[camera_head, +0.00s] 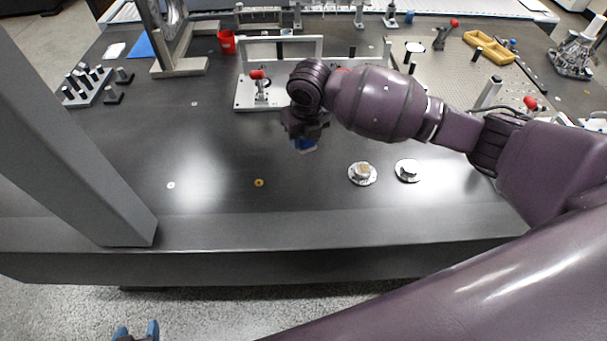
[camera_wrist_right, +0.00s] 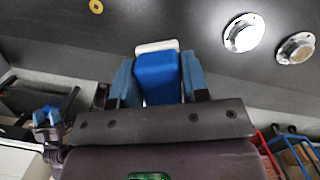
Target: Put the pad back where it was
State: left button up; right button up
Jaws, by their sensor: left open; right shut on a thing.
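My right gripper (camera_head: 304,139) is above the dark table, left of two round metal discs. It is shut on a blue block with a pale end, which I take to be the pad (camera_wrist_right: 157,78). In the right wrist view the block sits between the two blue fingers, its pale end facing outward. In the head view the gripper mostly hides it, and I cannot tell how high it is above the table. My left gripper (camera_head: 136,332) is open and empty, low in front of the table; it also shows in the right wrist view (camera_wrist_right: 46,117).
The metal discs (camera_head: 362,174) (camera_head: 408,170) and a small orange ring (camera_head: 259,183) lie on the table (camera_head: 225,150). A white fixture frame (camera_head: 265,97) stands behind the right gripper. A grey column (camera_head: 75,140) stands at left. The table's left middle is mostly clear.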

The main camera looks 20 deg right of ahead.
jog(key=b, duration=0.2)
send_over(303, 179)
jog(key=f, duration=1)
jog(key=shift+s, duration=0.25)
jog(key=shift+f, duration=2.55)
jog(key=o, duration=0.8)
pick_arm(q)
jog(key=shift+w+d+f, duration=0.15)
jog(key=shift+w+f, duration=0.35)
jog(key=shift+f, duration=0.2)
pick_arm(e)
jog(key=shift+o, duration=0.5)
pick_arm(q)
jog(key=shift+s+f, duration=0.1)
jog(key=shift+s, duration=0.05)
